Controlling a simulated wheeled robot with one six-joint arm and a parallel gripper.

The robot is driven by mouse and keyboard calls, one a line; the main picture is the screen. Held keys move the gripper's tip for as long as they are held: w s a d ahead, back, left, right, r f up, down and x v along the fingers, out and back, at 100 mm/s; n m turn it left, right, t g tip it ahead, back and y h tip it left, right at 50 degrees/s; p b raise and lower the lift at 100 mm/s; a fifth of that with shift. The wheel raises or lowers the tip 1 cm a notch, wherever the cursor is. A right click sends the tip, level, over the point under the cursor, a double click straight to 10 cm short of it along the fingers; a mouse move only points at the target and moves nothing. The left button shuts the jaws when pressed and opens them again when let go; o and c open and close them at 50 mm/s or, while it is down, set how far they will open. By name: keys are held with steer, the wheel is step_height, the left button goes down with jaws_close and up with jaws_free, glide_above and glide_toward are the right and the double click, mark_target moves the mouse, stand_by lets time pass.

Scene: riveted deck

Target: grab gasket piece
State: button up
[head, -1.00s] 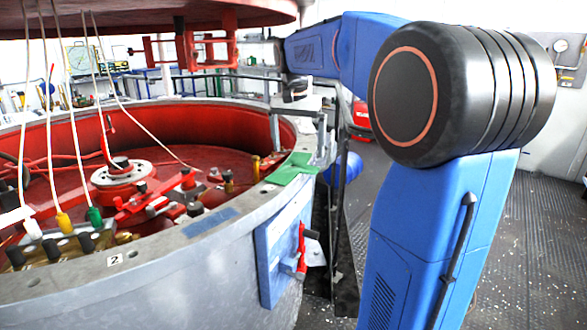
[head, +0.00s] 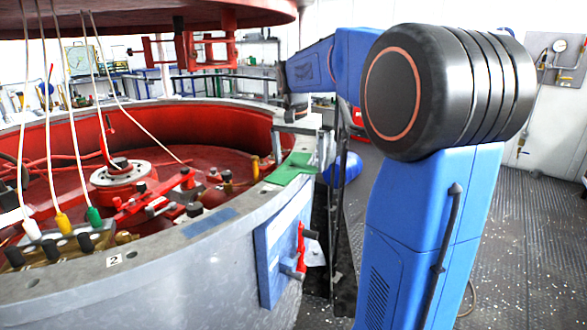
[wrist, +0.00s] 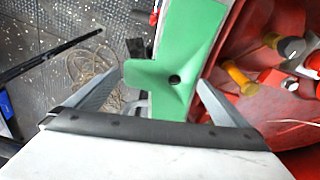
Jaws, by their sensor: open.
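The gasket piece is a flat green sheet (head: 291,168) lying on the grey rim of the big round vessel in the head view. In the wrist view the green gasket piece (wrist: 187,50) shows a dark hole and a tab toward the left. My gripper (wrist: 158,85) is open, with one finger on each side of the gasket piece in that picture. I cannot tell how high the fingers are above it. In the head view my gripper (head: 303,130) is small, above the rim close behind the green sheet.
The vessel's grey rim (head: 180,262) curves around a red interior with fittings and a yellow-handled part (wrist: 238,78). A blue plate with red handles (head: 283,250) hangs on the outer wall. A red lid (head: 150,12) hangs above. Dark riveted floor lies at right.

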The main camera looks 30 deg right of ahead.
steer(key=shift+c, duration=0.3)
steer(key=c, duration=0.7)
